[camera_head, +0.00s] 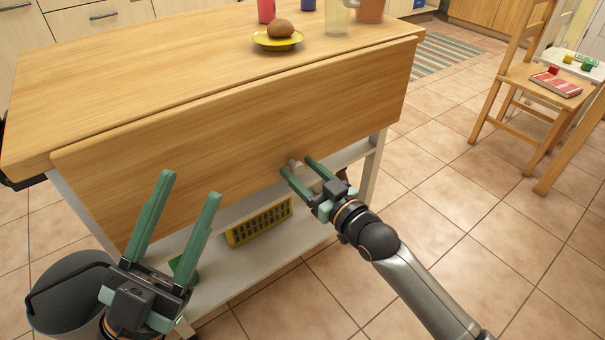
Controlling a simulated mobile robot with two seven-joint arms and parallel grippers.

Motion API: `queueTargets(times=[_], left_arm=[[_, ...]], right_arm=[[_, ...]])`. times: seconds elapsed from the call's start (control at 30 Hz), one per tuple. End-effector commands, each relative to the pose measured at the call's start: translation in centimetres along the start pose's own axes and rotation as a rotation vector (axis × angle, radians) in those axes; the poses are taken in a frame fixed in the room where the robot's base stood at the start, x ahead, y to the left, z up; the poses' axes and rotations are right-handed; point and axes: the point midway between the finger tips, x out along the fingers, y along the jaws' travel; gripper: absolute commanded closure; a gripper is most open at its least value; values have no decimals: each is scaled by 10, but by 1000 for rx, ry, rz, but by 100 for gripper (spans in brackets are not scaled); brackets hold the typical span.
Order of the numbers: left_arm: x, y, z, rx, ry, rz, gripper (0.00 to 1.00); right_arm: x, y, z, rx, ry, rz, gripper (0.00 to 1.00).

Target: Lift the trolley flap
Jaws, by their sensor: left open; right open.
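The trolley flap (240,128) is a wide wooden board hanging down, slightly slanted, along the near side of the wooden trolley top (170,62). My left gripper (190,186) is open and empty, with its green fingers pointing up in front of the flap's lower left part. My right gripper (296,165) is open, with its fingers at the flap's lower edge right of the middle. A small pale object (296,164) shows between or just behind its fingers. I cannot tell whether either gripper touches the flap.
A yellow plate (260,41) with a brown round item, a red cup (266,11) and other vessels stand on the top. A yellow basket (240,232) is on the lower shelf (290,243). A grey bucket (60,310) stands at left. Floor at right is clear before the chair (540,85).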

Motion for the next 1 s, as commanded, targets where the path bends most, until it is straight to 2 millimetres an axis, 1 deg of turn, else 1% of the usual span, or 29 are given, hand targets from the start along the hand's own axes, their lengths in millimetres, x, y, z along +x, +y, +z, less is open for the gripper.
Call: queueTargets(times=[0.23, 0.77, 0.8, 1.0], left_arm=[[0, 0, 0, -1, -1, 0, 50], [0, 0, 0, -4, -1, -2, 50], [0, 0, 0, -4, -1, -3, 50], [0, 0, 0, -4, -1, -5, 50]], right_arm=[[0, 0, 0, 0, -1, 0, 38], [0, 0, 0, 0, -1, 0, 98], [0, 0, 0, 0, -1, 0, 100], [0, 0, 1, 0, -1, 0, 100]])
